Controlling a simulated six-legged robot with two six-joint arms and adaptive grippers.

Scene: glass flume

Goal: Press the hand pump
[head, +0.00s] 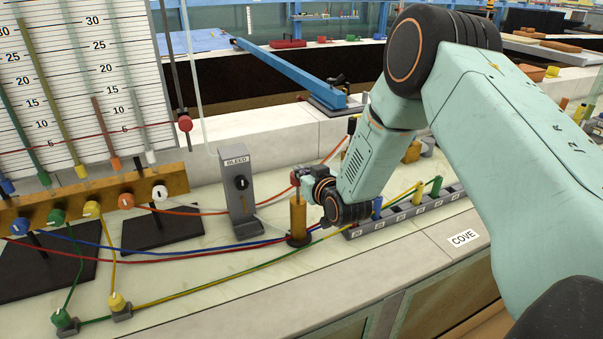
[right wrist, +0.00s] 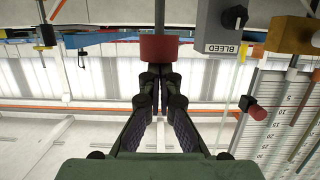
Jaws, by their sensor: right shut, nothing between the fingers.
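The hand pump is a brass cylinder (head: 298,215) standing upright on a dark round base on the pale bench. Its red knob (head: 295,177) sits on top, partly hidden by my right gripper. In the right wrist view, which is upside down, the red knob (right wrist: 158,48) lies right at the fingertips. My right gripper (right wrist: 156,82) is shut and empty, its fingers together. In the head view it (head: 308,178) is beside the pump top, mostly hidden by my wrist. I cannot tell whether it touches the knob. My left gripper is not in view.
A grey BLEED box (head: 238,188) with a black knob stands left of the pump. A manometer board (head: 90,80) with coloured valves is at the left. Coloured tubes run across the bench to a grey socket strip (head: 410,212). A blue beam (head: 290,70) lies behind.

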